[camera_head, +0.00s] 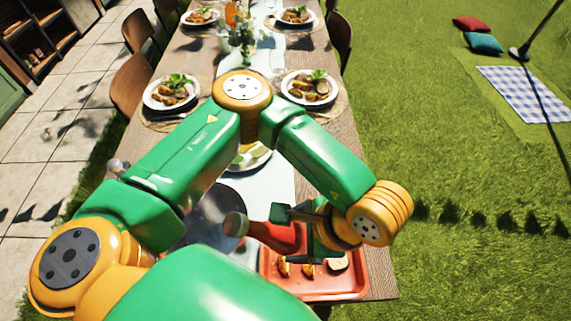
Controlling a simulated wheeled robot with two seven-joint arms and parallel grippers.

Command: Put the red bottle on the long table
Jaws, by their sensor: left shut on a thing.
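The red bottle (272,234) is held by my left gripper (290,236), whose dark fingers close around it from both sides. The bottle lies roughly sideways, pointing left, over the near end of the long table (350,232). Its right part is hidden in the gripper. I cannot tell whether it touches anything below. My green and yellow left arm covers much of the table's near half. My right gripper is not in view.
A red tray (352,287) with food pieces lies at the near right corner, just below the gripper. A dark round plate (207,205) is to the left. Food plates (310,87) stand farther back. Chairs (131,82) line the left side.

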